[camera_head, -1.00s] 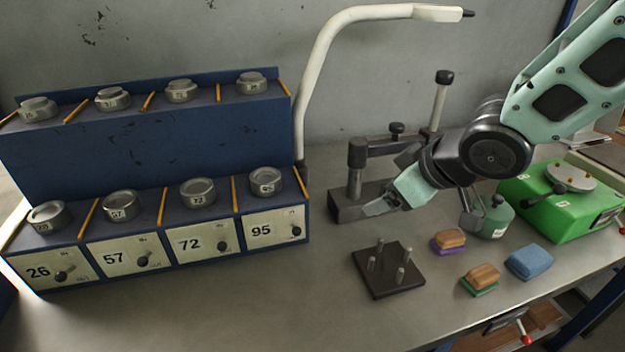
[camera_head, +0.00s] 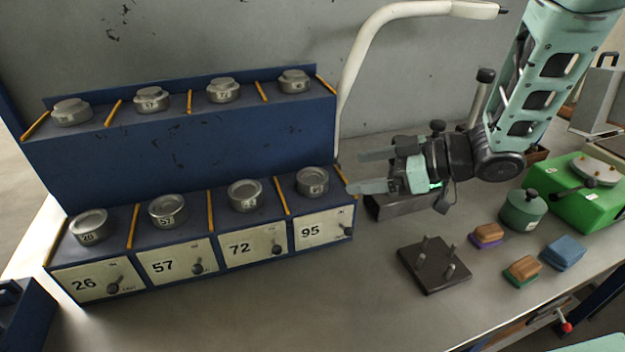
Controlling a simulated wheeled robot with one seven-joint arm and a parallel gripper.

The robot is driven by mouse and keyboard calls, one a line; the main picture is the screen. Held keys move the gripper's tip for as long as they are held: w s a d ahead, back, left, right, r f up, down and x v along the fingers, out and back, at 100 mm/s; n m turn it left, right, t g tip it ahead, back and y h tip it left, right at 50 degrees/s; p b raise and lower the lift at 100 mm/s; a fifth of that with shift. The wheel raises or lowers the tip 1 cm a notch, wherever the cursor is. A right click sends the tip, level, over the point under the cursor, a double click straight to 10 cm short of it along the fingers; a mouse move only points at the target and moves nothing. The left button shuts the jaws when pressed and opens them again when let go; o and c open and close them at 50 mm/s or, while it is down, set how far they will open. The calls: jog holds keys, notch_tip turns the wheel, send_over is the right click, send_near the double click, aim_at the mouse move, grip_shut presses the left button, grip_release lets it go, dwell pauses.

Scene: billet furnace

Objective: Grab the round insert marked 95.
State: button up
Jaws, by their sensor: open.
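A blue two-level rack holds round metal pieces in numbered bays. In the bay labelled 95 (camera_head: 311,232), a round ring-like piece (camera_head: 313,182) sits on the lower shelf. Above it, a stepped round piece (camera_head: 294,82) sits at the right end of the upper shelf. The marks on both are too small to read surely. My gripper (camera_head: 361,172) is open and empty, its fingers pointing left. It appears just right of the lower piece, apart from it; the depth between them is hard to tell.
Similar pieces stand in bays 26, 57 and 72, split by yellow dividers (camera_head: 281,196). A pale curved pipe (camera_head: 378,35) rises behind the rack. A dark pegged plate (camera_head: 434,265), sponge-like blocks (camera_head: 523,270) and a green device (camera_head: 590,190) stand right. The front bench is clear.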

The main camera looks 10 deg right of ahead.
send_near(309, 177)
jog(key=x, duration=0.3)
jog(key=shift+w+a+f+p, duration=0.1)
jog(key=shift+w+f+p, duration=0.2)
jog(key=shift+f, duration=0.15)
jog(key=x, duration=0.1)
jog(key=p+x, duration=0.1)
jog(key=x, duration=0.2)
jog(key=shift+a+r+p, duration=0.2)
jog(key=shift+a+p, duration=0.1)
jog(key=shift+a, duration=0.2)
jog(key=shift+w+a+f, duration=0.15)
jog(key=shift+a+f, duration=0.05)
jog(key=shift+a, duration=0.1)
jog(key=c, duration=1.4)
jog(key=shift+c, duration=0.8)
jog(key=shift+r, duration=0.1)
